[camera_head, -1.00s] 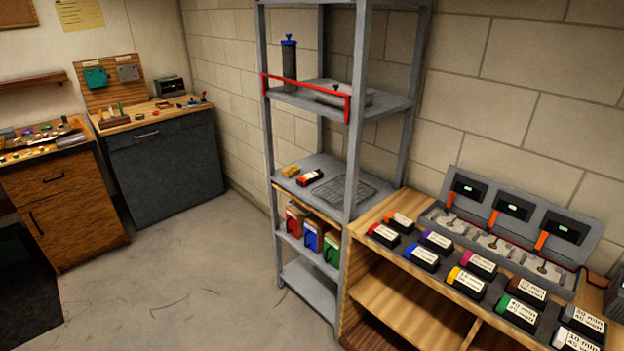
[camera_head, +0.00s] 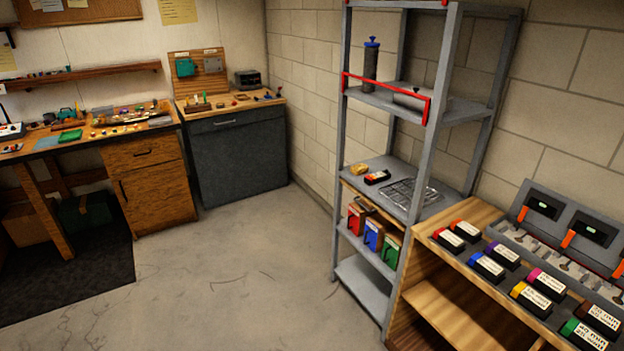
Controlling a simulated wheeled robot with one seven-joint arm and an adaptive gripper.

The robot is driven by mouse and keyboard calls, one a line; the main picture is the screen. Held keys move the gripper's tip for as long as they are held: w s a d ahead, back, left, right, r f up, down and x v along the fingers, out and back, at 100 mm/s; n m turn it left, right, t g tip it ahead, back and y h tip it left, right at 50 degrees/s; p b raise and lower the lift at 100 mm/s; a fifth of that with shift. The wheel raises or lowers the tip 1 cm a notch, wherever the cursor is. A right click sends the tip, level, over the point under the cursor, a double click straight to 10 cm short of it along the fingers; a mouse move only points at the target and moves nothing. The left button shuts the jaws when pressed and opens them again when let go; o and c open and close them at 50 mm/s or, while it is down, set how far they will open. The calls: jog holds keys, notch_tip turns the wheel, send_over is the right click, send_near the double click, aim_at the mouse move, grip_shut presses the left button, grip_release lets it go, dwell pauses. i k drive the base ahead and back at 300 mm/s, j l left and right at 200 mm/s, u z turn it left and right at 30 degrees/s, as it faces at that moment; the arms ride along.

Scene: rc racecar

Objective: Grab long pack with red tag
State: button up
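Several black battery-like packs with white labels and coloured ends lie in rows on the wooden bench at the right. One pack with a red end (camera_head: 448,239) lies at the left front of the rows. A pack with an orange-red end (camera_head: 467,230) lies just behind it. A small dark pack with a red and white marking (camera_head: 377,177) lies on the middle shelf of the grey rack. The label writing is too small to read, and I cannot tell which packs are long. My gripper is not in view.
The grey metal rack (camera_head: 403,240) stands left of the wooden bench (camera_head: 423,246). The rack holds a wire grid (camera_head: 412,192) and red, blue and green boxes. A charger unit (camera_head: 560,225) sits behind the packs. The concrete floor (camera_head: 240,270) is clear in the middle.

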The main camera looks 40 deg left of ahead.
aim_at(378, 177)
jog(key=u, duration=1.05)
jog(key=z, duration=0.2)
jog(key=i+j+z, duration=0.5)
jog(key=j, duration=0.15)
jog(key=i+j+z, duration=0.1)
jog(key=j+z, duration=0.15)
jog(key=i+j, duration=0.2)
jog(key=j, duration=0.3)
jog(key=i+j, duration=0.2)
jog(key=j, duration=0.25)
jog(key=i+j+z, duration=0.1)
jog(key=j, duration=0.4)
jog(key=i+j, duration=0.25)
jog(key=j, duration=0.25)
jog(key=i+j, duration=0.15)
jog(key=j, duration=0.35)
jog(key=i+j+z, duration=0.1)
jog(key=j, duration=0.4)
jog(key=i+j, duration=0.25)
jog(key=j, duration=0.25)
jog(key=i+j, duration=0.15)
jog(key=j, duration=0.35)
jog(key=z, duration=0.05)
